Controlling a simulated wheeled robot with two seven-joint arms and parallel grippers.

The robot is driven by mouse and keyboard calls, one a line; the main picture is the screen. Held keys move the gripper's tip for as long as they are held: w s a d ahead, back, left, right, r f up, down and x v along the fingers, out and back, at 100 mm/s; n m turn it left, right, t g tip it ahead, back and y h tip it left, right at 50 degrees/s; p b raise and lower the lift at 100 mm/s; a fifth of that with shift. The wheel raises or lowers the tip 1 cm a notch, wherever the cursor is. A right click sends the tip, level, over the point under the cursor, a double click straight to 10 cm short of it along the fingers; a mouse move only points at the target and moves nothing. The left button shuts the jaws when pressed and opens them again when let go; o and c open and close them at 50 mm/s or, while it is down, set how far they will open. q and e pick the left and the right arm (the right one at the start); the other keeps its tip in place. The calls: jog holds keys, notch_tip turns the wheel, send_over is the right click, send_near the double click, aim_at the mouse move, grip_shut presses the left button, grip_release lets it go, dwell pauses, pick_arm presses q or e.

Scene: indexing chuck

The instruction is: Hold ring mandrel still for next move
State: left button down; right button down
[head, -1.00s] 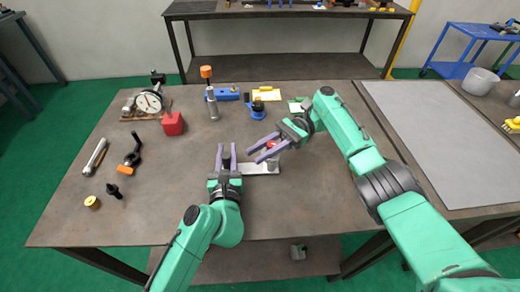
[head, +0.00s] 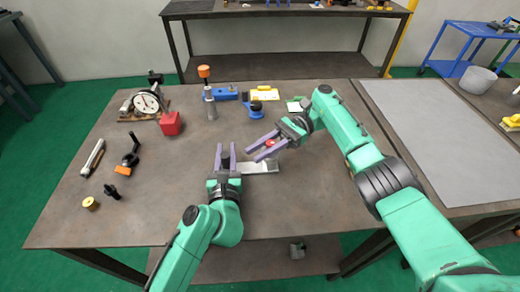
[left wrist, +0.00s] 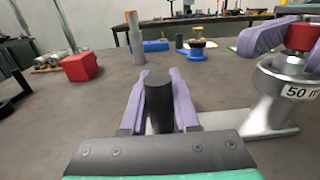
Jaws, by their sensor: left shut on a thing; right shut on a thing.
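My left gripper (head: 226,152) is shut on a dark upright cylinder (left wrist: 159,100), one finger on each side of it. A silver flat piece (head: 260,167) runs right from beside that cylinder. It meets a silver flared body (left wrist: 278,95) with a "50" label and a red knob (left wrist: 300,37) on top. My right gripper (head: 262,146) is shut on the red knob, with its purple fingers at either side. The lower end of the dark cylinder is hidden by my left gripper. I cannot tell for certain which part is the ring mandrel.
A red block (head: 170,123), a dial gauge (head: 147,102) and an orange-topped post (head: 209,92) stand at the back left. Blue parts (head: 256,109) lie behind the grippers. Small tools lie at far left.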

jog(key=shift+d, duration=0.1)
dwell(0.4)
jog(key=c, duration=0.7)
grip_release()
jog(key=shift+o, duration=0.2)
jog(key=shift+r, duration=0.1)
jog(key=shift+r, duration=0.35)
notch_tip(320, 180, up, 9)
